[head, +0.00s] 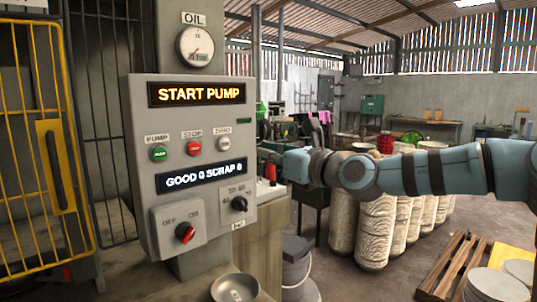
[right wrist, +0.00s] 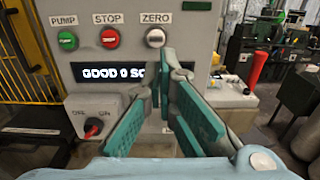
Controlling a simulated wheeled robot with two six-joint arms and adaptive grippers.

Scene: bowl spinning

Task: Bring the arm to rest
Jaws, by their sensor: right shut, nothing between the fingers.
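My right arm comes in from the right in the head view, stretched level toward the control panel (head: 190,125). My right gripper (head: 270,153) is just right of the panel's edge, and I cannot tell the exact gap. In the right wrist view its teal fingers (right wrist: 164,80) are shut and empty, in front of the panel below the ZERO button (right wrist: 155,38). The panel reads START PUMP and GOOD 0 SCRAP 0. The green PUMP button (head: 158,153), red STOP button (head: 194,147) and a red switch knob (head: 185,233) are uncovered. My left gripper is not in view.
A metal bowl (head: 235,288) sits on the bench below the panel. A yellow barred gate (head: 48,140) stands at left. Pale ribbed cylinders (head: 372,235) stand behind my arm, with a wooden pallet (head: 452,265) and round discs (head: 483,285) at lower right.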

